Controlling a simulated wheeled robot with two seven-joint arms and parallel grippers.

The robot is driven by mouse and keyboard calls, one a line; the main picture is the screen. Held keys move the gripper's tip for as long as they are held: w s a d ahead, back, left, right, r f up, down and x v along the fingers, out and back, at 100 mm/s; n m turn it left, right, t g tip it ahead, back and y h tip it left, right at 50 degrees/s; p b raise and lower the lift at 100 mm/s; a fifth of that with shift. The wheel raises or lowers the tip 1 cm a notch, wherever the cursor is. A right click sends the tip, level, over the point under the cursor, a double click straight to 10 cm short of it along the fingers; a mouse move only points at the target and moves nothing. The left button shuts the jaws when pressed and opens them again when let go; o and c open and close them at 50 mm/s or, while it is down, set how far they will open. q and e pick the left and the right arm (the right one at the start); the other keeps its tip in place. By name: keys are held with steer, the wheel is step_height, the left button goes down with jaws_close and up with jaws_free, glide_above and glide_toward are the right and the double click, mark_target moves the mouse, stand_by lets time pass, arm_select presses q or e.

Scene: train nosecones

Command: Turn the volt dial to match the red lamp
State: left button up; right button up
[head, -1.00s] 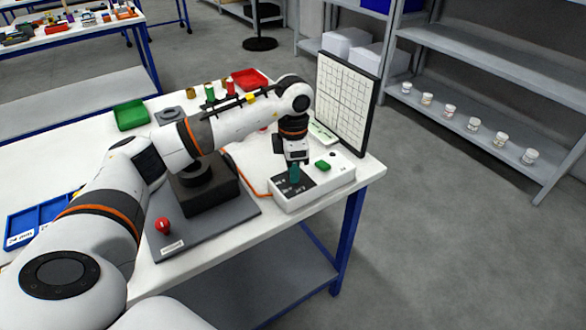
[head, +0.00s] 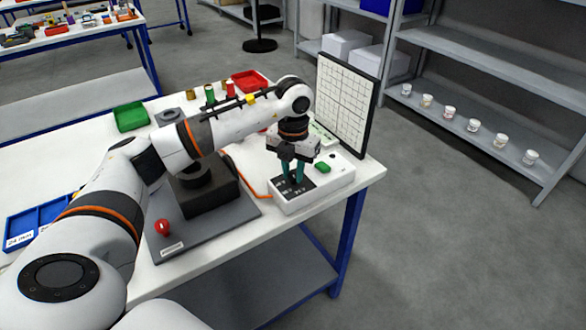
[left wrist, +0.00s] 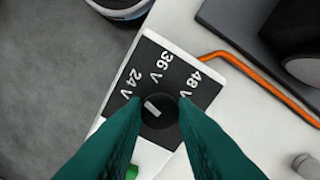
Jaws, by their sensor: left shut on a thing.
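The volt box (head: 333,182) is a white box with a dark panel near the table's right front corner. Its black volt dial (left wrist: 158,119) has a short white mark and sits below the 24 V, 36 V and 48 V labels in the left wrist view. My left gripper (head: 293,181) points down over the panel. Its teal fingers are shut on the dial, one on each side; they hide part of the panel. The red lamp (head: 163,227) stands at the front of a dark grey base plate (head: 190,240) with a small label too small to read.
A green button (head: 322,168) is on the box beside my gripper. A gridded board (head: 345,105) stands behind it. An orange cable (head: 250,184) runs left from the box. A dark block (head: 207,197) stands on the plate. Green (head: 131,116) and red trays (head: 250,81) lie farther back.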

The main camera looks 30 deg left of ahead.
mark_target(293, 174)
arm_select(q)
steer(key=shift+r+n, duration=0.1)
steer(key=shift+n, duration=1.2)
steer(key=shift+w+n, duration=0.1)
steer(key=shift+n, duration=0.2)
steer(key=o, duration=1)
step_height(293, 174, up, 12)
steer(key=shift+b, duration=0.35)
